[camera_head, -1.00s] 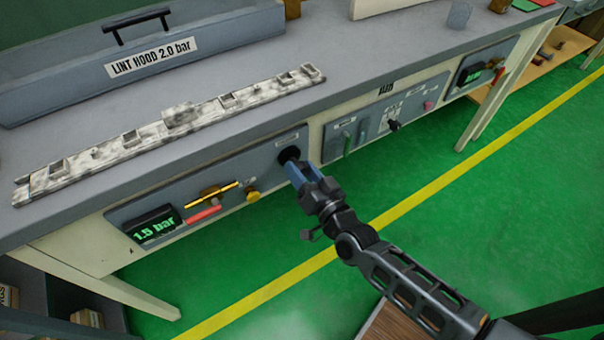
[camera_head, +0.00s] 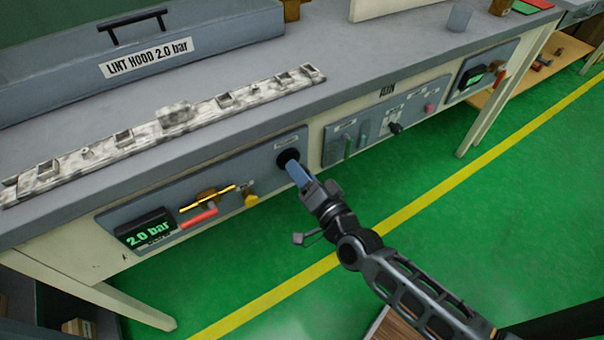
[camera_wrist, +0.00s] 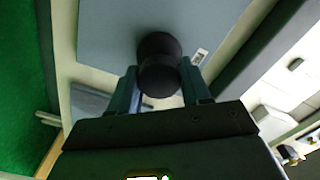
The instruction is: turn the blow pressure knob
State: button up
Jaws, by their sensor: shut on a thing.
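The blow pressure knob (camera_head: 288,158) is a round black knob on the grey panel at the front of the bench. My gripper (camera_head: 296,168) reaches it from the lower right and is shut on it. In the wrist view the knob (camera_wrist: 159,66) sits between the two fingers of my gripper (camera_wrist: 160,88). The display (camera_head: 147,232) at the panel's left end reads 2.0 bar in green. The small label above the knob is too small to read.
A yellow-handled valve (camera_head: 208,197), a red handle (camera_head: 198,219) and a brass knob (camera_head: 251,199) sit left of my gripper. A second panel (camera_head: 372,125) with levers is to the right. A mottled strip with clips (camera_head: 150,133) lies on the bench. The green floor is open.

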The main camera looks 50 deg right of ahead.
jog(key=shift+d+r, duration=0.1)
jog(key=shift+d, duration=0.05)
jog(key=o, duration=1)
jog(key=v, duration=0.7)
jog(key=shift+s+b, duration=0.3)
jog(key=shift+s, duration=0.05)
